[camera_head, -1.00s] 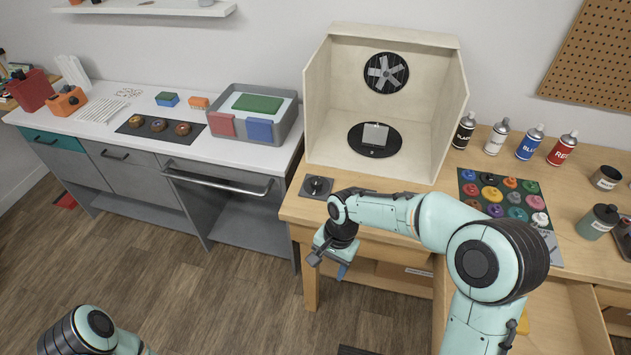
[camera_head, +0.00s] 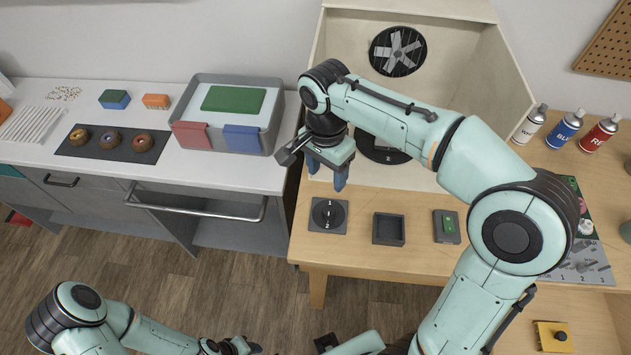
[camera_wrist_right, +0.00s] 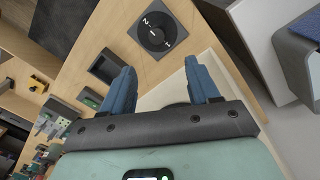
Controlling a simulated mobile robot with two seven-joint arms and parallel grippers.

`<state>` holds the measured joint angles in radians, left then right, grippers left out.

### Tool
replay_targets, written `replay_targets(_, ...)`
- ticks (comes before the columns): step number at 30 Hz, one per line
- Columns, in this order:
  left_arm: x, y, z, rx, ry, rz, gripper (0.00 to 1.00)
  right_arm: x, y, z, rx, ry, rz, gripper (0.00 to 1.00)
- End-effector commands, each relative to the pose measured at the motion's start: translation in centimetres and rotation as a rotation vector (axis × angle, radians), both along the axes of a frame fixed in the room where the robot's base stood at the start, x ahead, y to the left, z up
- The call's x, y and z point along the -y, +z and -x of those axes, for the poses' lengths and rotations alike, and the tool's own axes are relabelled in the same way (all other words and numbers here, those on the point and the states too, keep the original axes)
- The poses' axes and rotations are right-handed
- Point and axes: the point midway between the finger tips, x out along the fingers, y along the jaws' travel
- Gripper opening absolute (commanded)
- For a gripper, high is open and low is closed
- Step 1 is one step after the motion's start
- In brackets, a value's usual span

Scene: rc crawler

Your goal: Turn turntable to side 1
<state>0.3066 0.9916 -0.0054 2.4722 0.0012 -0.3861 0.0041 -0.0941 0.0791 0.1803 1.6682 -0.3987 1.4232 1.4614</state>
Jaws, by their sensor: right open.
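The turntable is a black disc (camera_head: 385,157) on the floor of the pale spray booth (camera_head: 470,75); a "2" shows on its front edge. My right arm hides much of it. A square black dial plate (camera_head: 328,214) lies on the bench front left of the booth, with a round knob marked 1 and 2. The dial also shows in the right wrist view (camera_wrist_right: 157,33). My right gripper (camera_head: 327,177) is open and empty above the bench, just behind the dial and apart from it. My left gripper (camera_head: 238,346) is low at the bottom edge, its jaws unclear.
A small dark square tray (camera_head: 388,229) and a grey box with a green top (camera_head: 446,227) sit right of the dial. Spray cans (camera_head: 563,130) stand right of the booth. The left counter holds a grey bin (camera_head: 279,115). An open drawer (camera_head: 590,310) is at lower right.

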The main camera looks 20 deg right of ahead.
Motion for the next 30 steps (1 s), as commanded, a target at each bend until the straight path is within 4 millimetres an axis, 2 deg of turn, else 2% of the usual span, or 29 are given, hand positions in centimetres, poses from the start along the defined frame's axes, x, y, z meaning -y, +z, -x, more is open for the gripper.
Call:
replay_targets(5, 0.0, -0.5, 0.5, -0.007, 0.0, 0.0, 0.43, 0.1, -1.8, 0.2, -0.005, 0.0, 0.001, 0.6)
replay_targets(18, 0.0, -2.0, 1.4, -0.017, 0.001, 0.0, 0.43, 0.3, -10.6, 0.6, -0.005, 0.0, 0.0, 0.6)
replay_targets(24, 0.0, -2.2, 1.5, -0.018, 0.0, 0.0, 0.43, 0.3, -12.8, 0.7, -0.003, 0.0, -0.001, 0.6)
replay_targets(30, 0.0, -2.2, 1.5, -0.018, 0.0, 0.0, 0.43, 0.3, -13.4, 0.7, -0.001, 0.0, 0.0, 0.6)
